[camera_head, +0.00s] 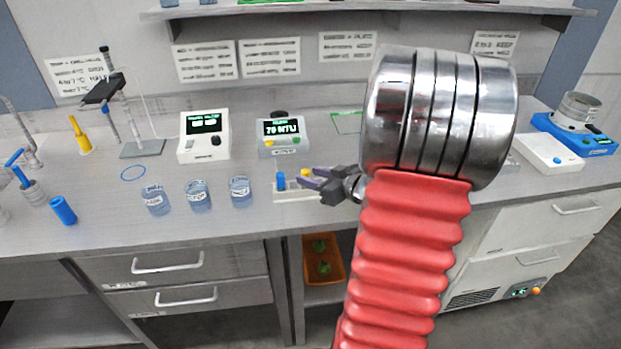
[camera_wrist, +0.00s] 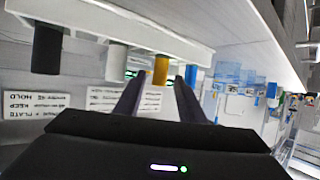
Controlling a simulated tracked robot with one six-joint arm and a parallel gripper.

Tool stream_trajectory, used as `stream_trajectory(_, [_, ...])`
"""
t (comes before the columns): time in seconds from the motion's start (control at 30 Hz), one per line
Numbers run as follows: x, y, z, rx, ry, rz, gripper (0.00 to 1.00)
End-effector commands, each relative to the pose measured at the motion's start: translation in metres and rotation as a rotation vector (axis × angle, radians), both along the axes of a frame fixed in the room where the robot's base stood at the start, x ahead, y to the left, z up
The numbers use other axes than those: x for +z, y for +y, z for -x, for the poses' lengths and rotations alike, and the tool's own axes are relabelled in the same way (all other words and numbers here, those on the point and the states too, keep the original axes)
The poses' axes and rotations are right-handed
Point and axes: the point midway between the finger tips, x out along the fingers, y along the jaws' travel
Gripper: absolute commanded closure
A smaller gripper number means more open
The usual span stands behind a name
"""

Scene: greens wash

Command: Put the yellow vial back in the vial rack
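The white vial rack (camera_head: 295,195) lies on the bench in front of the turbidity meter, partly hidden by my gripper and arm. The wrist view is upside down, so the rack (camera_wrist: 110,27) is at the top and its vials point downward. The yellow vial (camera_wrist: 161,69) appears upright in the rack, between a white vial (camera_wrist: 117,60) and a blue vial (camera_wrist: 191,74). A black vial (camera_wrist: 47,48) is at the other end. My gripper (camera_wrist: 160,82) is open, its fingers on either side of the yellow vial with visible gaps. In the head view, my gripper (camera_head: 312,179) is at the rack.
Several lidded jars (camera_head: 197,195) stand left of the rack. The meter (camera_head: 283,134) is close behind it. My red arm hides much of the bench on the right. The bench front between jars and rack is clear.

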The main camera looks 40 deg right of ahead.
Motion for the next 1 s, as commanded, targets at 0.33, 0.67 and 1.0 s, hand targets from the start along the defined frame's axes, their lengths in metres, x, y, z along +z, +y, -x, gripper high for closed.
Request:
stream_trajectory(0.33, [0.012,0.0,0.022,-0.003,-0.002,0.001,0.64])
stream_trajectory(0.67, [0.03,0.001,0.065,-0.005,-0.001,0.002,0.64])
stream_trajectory(1.0, [0.045,0.003,0.103,-0.004,-0.001,0.002,0.64])
